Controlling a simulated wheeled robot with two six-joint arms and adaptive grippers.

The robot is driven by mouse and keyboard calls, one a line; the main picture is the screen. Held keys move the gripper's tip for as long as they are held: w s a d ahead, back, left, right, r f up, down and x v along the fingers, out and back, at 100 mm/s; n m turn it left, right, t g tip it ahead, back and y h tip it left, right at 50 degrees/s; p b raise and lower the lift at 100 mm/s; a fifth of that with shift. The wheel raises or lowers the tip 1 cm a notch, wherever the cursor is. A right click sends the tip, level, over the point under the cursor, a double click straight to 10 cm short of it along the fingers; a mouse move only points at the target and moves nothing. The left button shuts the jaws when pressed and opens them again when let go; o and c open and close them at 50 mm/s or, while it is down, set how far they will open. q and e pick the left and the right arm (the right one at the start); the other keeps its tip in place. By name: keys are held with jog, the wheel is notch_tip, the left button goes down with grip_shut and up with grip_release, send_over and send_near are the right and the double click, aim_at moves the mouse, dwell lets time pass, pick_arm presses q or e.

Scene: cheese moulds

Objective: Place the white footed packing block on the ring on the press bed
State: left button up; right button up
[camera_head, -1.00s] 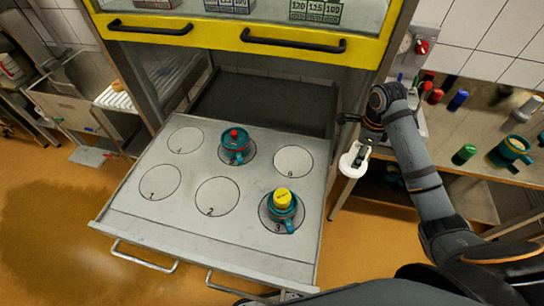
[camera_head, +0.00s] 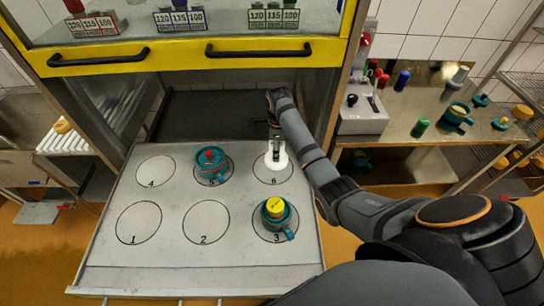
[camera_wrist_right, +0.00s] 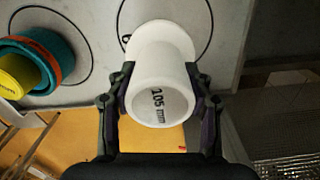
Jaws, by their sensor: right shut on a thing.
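The white footed packing block (camera_head: 276,160) is over circle 6 at the back right of the grey press bed (camera_head: 185,262). In the right wrist view the block (camera_wrist_right: 161,50) shows its wide foot at the far end and "105 mm" on its near end. My right gripper (camera_wrist_right: 161,98) is shut on its narrower body, one finger on each side. I cannot tell whether the foot touches the bed. The drawn ring of circle 6 (camera_head: 254,172) shows around the foot. My left gripper is out of view.
A teal mould with a red top (camera_head: 210,164) stands on circle 5, and one with a yellow top (camera_head: 277,220) on circle 3. Circles 1, 2 and 4 are bare. A yellow-framed cabinet (camera_head: 188,62) rises behind. A side bench (camera_head: 400,128) on the right holds coloured plugs.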

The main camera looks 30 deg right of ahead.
jog(key=shift+w+a+f, duration=0.2)
jog(key=shift+w+f, duration=0.2)
jog(key=shift+f, duration=0.15)
jog(key=shift+d+f, duration=0.1)
jog(key=shift+f, duration=0.15)
jog(key=shift+w+f, duration=0.2)
jog(key=shift+f, duration=0.05)
jog(key=shift+w+a+f, duration=0.1)
jog(key=shift+a+f, duration=0.05)
jog(key=shift+f, duration=0.5)
jog(key=shift+a+f, duration=0.1)
jog(key=shift+f, duration=0.9)
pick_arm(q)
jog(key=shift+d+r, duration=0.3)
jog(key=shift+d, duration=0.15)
pick_arm(e)
jog(key=shift+d, duration=0.1)
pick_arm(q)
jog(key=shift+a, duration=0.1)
pick_arm(e)
jog(key=shift+f, duration=0.15)
jog(key=o, duration=1.5)
jog(key=shift+c, duration=0.2)
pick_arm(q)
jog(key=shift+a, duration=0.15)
